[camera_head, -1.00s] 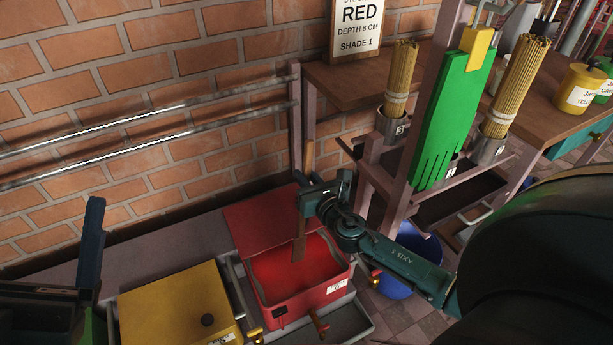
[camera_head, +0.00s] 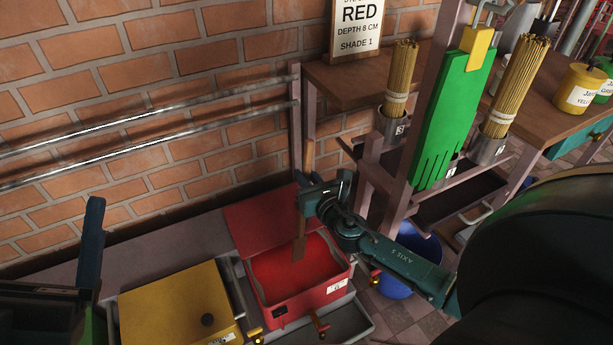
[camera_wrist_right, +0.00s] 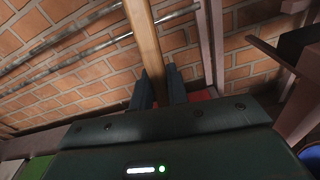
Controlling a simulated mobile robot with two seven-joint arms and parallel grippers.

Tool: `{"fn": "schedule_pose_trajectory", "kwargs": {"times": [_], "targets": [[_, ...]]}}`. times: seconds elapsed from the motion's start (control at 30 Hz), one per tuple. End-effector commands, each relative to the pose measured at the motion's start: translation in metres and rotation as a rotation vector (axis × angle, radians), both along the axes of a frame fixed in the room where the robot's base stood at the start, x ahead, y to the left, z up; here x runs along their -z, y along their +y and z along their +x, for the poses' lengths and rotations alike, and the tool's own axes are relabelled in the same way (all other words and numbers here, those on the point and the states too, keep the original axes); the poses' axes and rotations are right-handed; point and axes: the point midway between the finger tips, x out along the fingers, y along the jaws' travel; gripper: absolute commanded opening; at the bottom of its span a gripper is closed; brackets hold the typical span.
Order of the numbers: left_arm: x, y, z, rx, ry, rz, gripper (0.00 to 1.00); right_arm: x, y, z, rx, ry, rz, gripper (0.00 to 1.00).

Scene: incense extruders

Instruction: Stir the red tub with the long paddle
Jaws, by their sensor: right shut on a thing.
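The open red tub (camera_head: 324,304) stands on the floor-level ledge by the wall, its lid tipped back and red liquid (camera_head: 275,276) inside. The long wooden paddle (camera_head: 308,160) stands nearly upright over the tub. Its wide lower end reaches the red liquid; how deep it goes I cannot tell. My right gripper (camera_head: 307,197) is shut on the paddle's shaft above the tub. The right wrist view shows the shaft (camera_wrist_right: 146,40) between the two fingers (camera_wrist_right: 158,88). My left gripper (camera_head: 88,250) is partly in view at the lower left; its jaw opening is unclear.
A closed yellow tub (camera_head: 172,305) stands left of the red one. To the right are a rack with a green comb-like piece (camera_head: 455,115), bundles of sticks (camera_head: 400,75) and a blue bucket (camera_head: 425,250). A "RED, DEPTH 8 CM, SHADE 1" sign (camera_head: 357,25) stands behind.

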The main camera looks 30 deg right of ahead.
Motion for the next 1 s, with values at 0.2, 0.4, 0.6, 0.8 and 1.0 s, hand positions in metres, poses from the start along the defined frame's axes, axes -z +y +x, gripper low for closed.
{"fn": "schedule_pose_trajectory", "kwargs": {"times": [0.2, 0.4, 0.6, 0.8, 1.0], "targets": [[-0.014, 0.0, 0.0, 0.0, 0.0, 0.0, 0.93, -0.015, 0.0, 0.0, 0.0, -0.001, 0.0, 0.0], [-0.036, 0.0, 0.0, 0.0, 0.0, 0.0, 0.93, -0.036, 0.0, 0.0, 0.0, -0.001, 0.0, 0.0], [-0.056, 0.0, 0.0, 0.0, 0.0, 0.0, 0.93, -0.056, 0.0, 0.0, 0.0, -0.001, 0.0, 0.0], [-0.072, 0.0, 0.0, 0.0, 0.0, 0.0, 0.93, -0.072, 0.0, 0.0, 0.0, -0.001, 0.0, 0.0], [-0.07, 0.0, 0.0, 0.0, 0.0, 0.0, 0.93, -0.071, 0.0, 0.0, 0.0, -0.001, 0.0, 0.0]]}}
